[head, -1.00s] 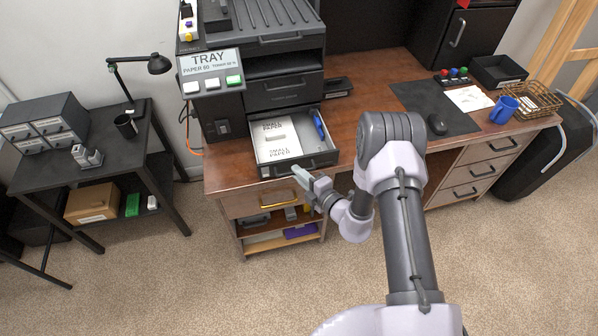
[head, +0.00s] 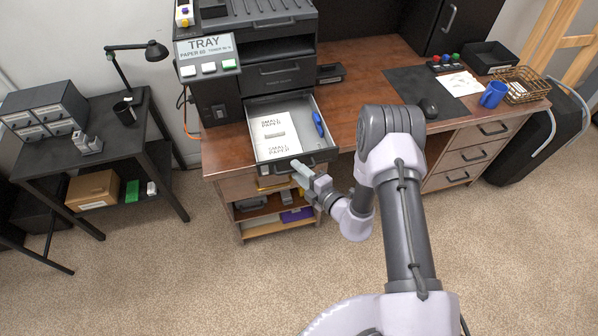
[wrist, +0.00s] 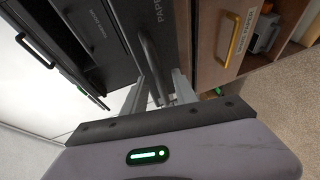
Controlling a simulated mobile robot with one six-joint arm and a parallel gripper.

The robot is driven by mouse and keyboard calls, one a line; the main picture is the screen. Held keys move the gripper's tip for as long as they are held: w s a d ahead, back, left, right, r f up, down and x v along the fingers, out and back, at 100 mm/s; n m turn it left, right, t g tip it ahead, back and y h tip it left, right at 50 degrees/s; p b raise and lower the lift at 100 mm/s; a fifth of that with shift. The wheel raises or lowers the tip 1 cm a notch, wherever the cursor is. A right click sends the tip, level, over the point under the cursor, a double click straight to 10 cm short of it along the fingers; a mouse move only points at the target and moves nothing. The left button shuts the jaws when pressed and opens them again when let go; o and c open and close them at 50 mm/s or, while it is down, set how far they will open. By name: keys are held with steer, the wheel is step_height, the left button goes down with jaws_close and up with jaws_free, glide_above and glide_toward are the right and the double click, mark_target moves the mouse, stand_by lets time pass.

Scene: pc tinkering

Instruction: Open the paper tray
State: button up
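The paper tray (head: 255,150) is pulled out of the black printer (head: 282,78) and juts past the desk's front edge. It holds white sheets marked SMALL PAPER (head: 283,137) and a blue object (head: 318,124) at its right side. My gripper (head: 298,167) is at the tray's front. In the wrist view its fingers (wrist: 160,88) lie on either side of the tray's dark bar handle (wrist: 149,58) and appear closed on it. The exact contact at the fingertips is partly hidden.
A wooden drawer with a yellow handle (wrist: 236,38) is just below the tray. Open shelves (head: 275,212) lie under it. A side table with a lamp (head: 150,50) stands left. The desk's right part holds a mouse, blue mug (head: 493,94) and wire basket. Floor in front is clear.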

steer(key=p+v, duration=0.4)
steer(key=v, duration=1.3)
steer(key=shift+s, duration=0.25)
